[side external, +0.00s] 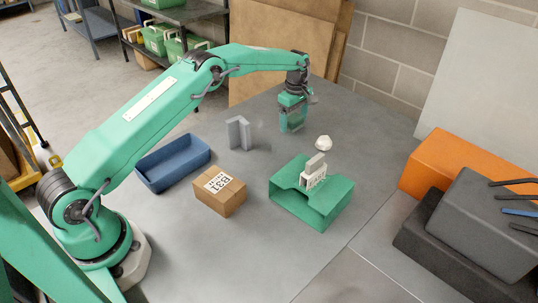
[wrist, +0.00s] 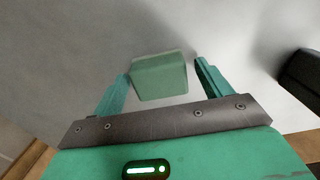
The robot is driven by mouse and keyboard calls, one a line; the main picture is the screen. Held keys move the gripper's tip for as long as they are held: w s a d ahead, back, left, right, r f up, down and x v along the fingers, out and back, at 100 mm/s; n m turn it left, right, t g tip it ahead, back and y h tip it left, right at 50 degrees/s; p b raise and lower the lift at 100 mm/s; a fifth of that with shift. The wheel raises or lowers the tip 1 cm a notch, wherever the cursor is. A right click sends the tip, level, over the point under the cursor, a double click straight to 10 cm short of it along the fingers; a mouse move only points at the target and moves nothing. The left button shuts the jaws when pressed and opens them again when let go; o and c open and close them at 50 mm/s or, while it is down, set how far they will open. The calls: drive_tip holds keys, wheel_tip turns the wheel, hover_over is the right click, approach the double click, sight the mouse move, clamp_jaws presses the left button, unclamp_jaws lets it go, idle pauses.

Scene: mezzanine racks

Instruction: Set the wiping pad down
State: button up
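The wiping pad (wrist: 158,78) is a pale green block. In the wrist view it lies between the two green fingers of my gripper (wrist: 163,69). The left finger is at or very near its left side, and a narrow gap shows between its right side and the right finger. In the side external view my gripper (side external: 292,126) points down, low over the far part of the grey table (side external: 275,259). The pad is hard to tell apart from the fingers there. I cannot tell whether it touches the table.
A small white object (side external: 323,143) lies right of my gripper. A green slotted block (side external: 335,205) holds a white piece (side external: 314,177). A grey angle bracket (side external: 239,134), cardboard box (side external: 228,199) and blue tray (side external: 183,173) stand left. Orange (side external: 440,160) and dark cases (side external: 485,225) are at right.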

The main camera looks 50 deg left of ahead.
sight(294, 117)
drive_tip(key=shift+r, duration=0.15)
wheel_tip(294, 117, up, 12)
idle(0.7)
idle(0.5)
drive_tip(key=s+d+r+m+t, duration=0.35)
drive_tip(key=s+r+m, duration=0.55)
drive_tip(key=s+r, duration=0.95)
drive_tip(key=s+d+f+m+t, duration=0.1)
drive_tip(key=s+f+m, duration=0.2)
drive_tip(key=s, duration=0.9)
drive_tip(key=s+d+f+m+t, duration=0.1)
drive_tip(key=s+f+m, duration=0.2)
drive_tip(key=s, duration=0.9)
drive_tip(key=m, duration=0.3)
drive_tip(key=shift+d+f, duration=0.25)
